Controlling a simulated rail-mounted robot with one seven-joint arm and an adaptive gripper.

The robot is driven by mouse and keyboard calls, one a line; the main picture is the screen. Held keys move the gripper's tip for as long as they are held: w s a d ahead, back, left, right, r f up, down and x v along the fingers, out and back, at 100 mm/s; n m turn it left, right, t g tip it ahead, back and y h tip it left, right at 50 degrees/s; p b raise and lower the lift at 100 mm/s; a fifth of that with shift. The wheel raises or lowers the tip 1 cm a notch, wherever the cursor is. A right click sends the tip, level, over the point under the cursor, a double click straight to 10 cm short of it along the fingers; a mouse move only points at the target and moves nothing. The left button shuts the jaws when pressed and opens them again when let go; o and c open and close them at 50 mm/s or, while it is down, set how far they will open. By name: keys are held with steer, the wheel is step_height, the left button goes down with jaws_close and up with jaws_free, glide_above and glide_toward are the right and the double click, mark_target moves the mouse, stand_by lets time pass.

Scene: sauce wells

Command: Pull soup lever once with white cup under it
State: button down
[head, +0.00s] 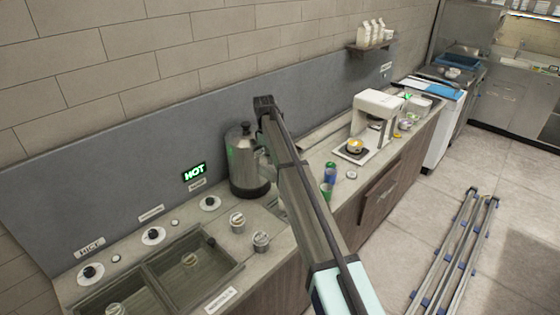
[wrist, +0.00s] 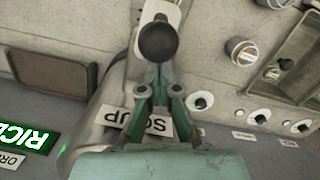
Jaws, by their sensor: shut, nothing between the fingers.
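The soup dispenser (wrist: 108,118) is a steel urn with a SOUP label (wrist: 147,124). It also stands against the back wall in the head view (head: 246,165). Its lever, with a round black knob (wrist: 158,40), is in the upper middle of the wrist view. My gripper (wrist: 157,80) is shut and empty, its fingertips just below the knob in the picture; I cannot tell whether they touch the lever. A white shape (wrist: 163,10) shows behind the knob, perhaps the white cup, mostly hidden. In the head view my arm hides my gripper and the lever.
Two small metal cups (head: 237,222) (head: 261,242) stand on the counter left of my arm, near the sunken wells (head: 190,262). A green can (head: 325,192) and a blue can (head: 330,170) stand right of it. A coffee machine (head: 376,112) stands farther right.

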step_height(320, 180, up, 12)
steer(key=a, duration=0.1)
steer(key=shift+w, duration=0.2)
stand_by(0.3)
stand_by(1.9)
